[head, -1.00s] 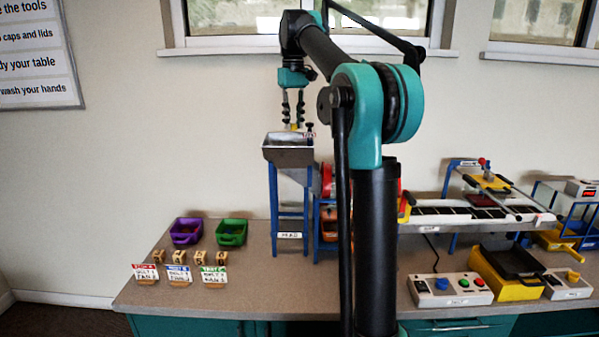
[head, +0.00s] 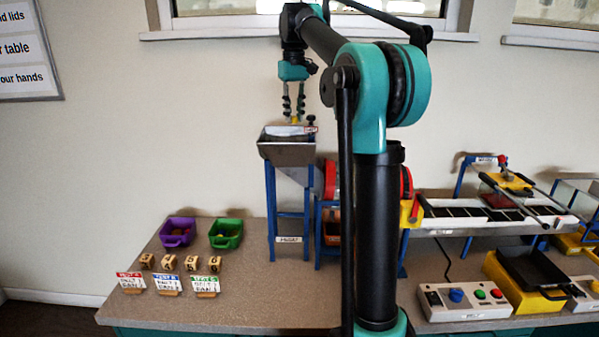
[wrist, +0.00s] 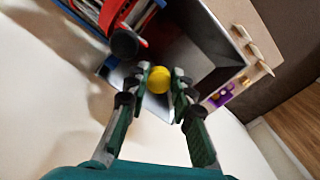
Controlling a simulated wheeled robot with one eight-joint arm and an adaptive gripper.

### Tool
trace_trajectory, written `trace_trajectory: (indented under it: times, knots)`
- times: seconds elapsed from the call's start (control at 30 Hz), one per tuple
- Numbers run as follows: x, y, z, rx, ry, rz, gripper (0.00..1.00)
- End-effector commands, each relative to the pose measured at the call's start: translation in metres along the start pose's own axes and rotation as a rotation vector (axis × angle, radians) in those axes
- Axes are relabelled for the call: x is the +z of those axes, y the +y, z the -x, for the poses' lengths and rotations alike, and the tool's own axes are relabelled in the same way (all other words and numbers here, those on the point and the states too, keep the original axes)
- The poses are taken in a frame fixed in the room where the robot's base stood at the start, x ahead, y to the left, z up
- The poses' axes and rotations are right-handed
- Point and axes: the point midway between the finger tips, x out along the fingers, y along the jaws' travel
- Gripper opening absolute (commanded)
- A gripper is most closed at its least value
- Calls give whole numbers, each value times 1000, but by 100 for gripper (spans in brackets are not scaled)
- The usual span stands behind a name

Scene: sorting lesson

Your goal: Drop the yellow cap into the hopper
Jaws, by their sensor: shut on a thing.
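The yellow cap (wrist: 159,80) is between my gripper's fingertips in the wrist view, and both fingers touch its sides. My gripper (head: 294,118) points down just above the grey metal hopper (head: 287,152) in the head view, where the cap is a small yellow spot (head: 294,121). In the wrist view the hopper's open mouth (wrist: 197,55) lies beyond the cap, with the cap over or near its edge; I cannot tell how far above it is. My gripper (wrist: 159,84) hides part of the hopper rim.
The hopper stands on a blue frame (head: 271,205). A purple bin (head: 177,233) and a green bin (head: 226,234) stand left of it, with wooden blocks (head: 170,263) and label cards in front. A conveyor (head: 480,217) is at the right. My arm hides part of the bench.

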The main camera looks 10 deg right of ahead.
Motion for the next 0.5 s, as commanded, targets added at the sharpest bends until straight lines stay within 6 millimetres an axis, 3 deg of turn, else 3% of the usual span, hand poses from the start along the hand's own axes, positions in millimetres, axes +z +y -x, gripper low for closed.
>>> trace_trajectory:
  times: [0.2,0.5]
  knots:
    - [0,0,-24,0,0,0,16]
    - [0,0,-36,0,0,0,16]
